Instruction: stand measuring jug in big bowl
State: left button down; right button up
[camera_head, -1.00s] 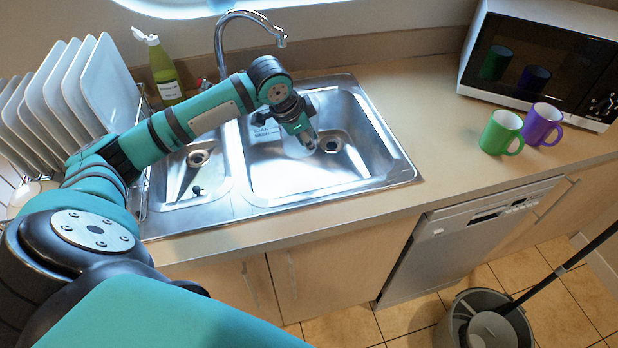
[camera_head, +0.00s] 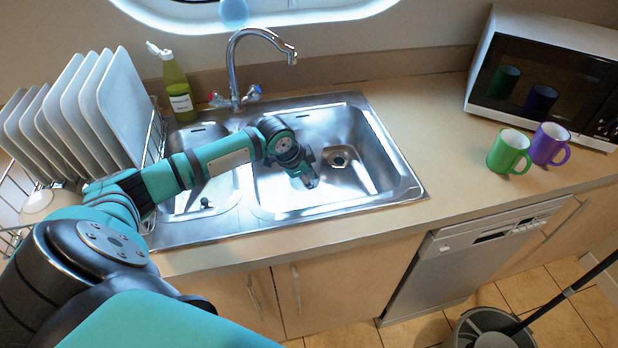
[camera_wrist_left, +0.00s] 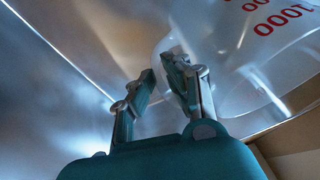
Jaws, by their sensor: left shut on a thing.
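The big bowl (camera_head: 385,178) is the larger, right-hand basin of the steel sink, with a round drain at its back. My left gripper (camera_head: 308,181) is over or inside this basin, pointing down, left of and nearer than the drain. In the left wrist view the clear measuring jug (camera_wrist_left: 240,50) with red numbers, "1000" among them, fills the upper right. My left gripper (camera_wrist_left: 165,75) is shut on the jug at its edge; the exact grip spot is unclear. In the head view I cannot make out the jug, nor whether it touches the basin floor. My right gripper is out of view.
The tap (camera_head: 250,45) arches behind the basin. The small basin (camera_head: 205,190) lies left, partly under my arm. A plate rack with white plates (camera_head: 120,110) and a green bottle (camera_head: 178,90) stand left. A green mug (camera_head: 506,152), purple mug (camera_head: 548,144) and microwave (camera_head: 545,75) stand right.

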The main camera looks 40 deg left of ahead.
pick_arm(q)
jog(key=c, duration=1.4)
grip_release()
jog(key=shift+o, duration=0.2)
jog(key=shift+r, duration=0.15)
jog(key=v, duration=1.2)
jog(key=shift+b, duration=0.35)
